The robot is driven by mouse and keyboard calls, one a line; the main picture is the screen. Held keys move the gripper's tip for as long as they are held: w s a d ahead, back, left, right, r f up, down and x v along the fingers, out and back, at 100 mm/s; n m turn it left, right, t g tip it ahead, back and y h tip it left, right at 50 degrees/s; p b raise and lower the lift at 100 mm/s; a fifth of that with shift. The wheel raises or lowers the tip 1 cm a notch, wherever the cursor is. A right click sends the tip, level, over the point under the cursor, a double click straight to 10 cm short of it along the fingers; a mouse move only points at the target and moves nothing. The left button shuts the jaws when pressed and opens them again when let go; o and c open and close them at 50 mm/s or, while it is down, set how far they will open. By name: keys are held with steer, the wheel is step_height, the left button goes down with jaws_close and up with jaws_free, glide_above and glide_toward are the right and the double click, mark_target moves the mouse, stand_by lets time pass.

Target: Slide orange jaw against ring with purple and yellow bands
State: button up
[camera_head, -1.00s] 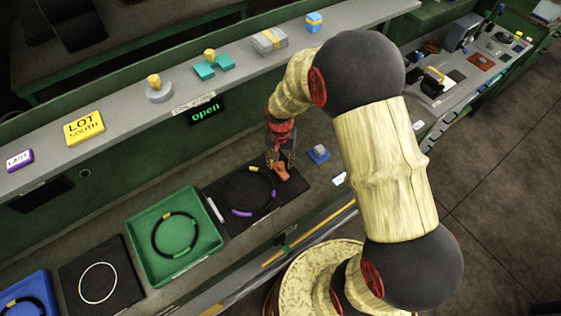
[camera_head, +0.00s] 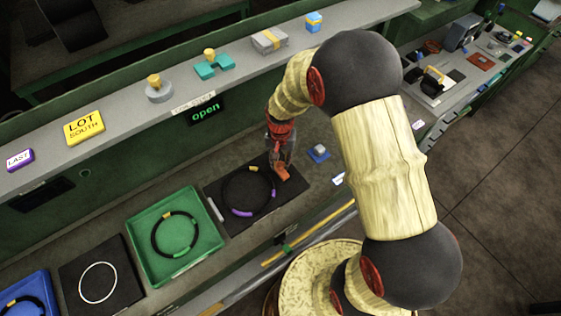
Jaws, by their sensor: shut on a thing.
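The black ring with purple and yellow bands (camera_head: 230,183) lies on a dark square board (camera_head: 219,211) on the bench. Purple bands show on its front and right side, and a yellow one at the back. The orange jaw (camera_head: 281,173) is at the ring's right edge on the same board. My gripper (camera_head: 281,167) points down from above and is shut on the orange jaw. Whether the jaw touches the ring is too small to tell. The gripper hides part of the jaw's back.
A green tray (camera_head: 134,231) with a black ring banded green and yellow stands left of the board. Further left are a dark board with a white ring (camera_head: 80,283) and a blue tray. A small blue block (camera_head: 318,155) with a grey top sits to the right. A shelf runs behind.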

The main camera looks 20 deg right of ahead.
jaws_close()
steer(key=shift+s+a, duration=0.25)
steer(key=shift+a, duration=0.6)
steer(key=shift+s+a, duration=0.2)
steer(key=shift+a, duration=0.7)
steer(key=shift+s+a, duration=0.25)
steer(key=shift+a, duration=0.6)
steer(key=o, duration=0.6)
jaws_free()
steer(key=shift+a, duration=0.1)
steer(key=shift+o, duration=1.3)
steer(key=shift+s+a, duration=0.1)
steer(key=shift+a, duration=0.15)
steer(key=shift+o, duration=0.6)
steer(key=shift+d, duration=0.1)
steer(key=shift+r, duration=0.1)
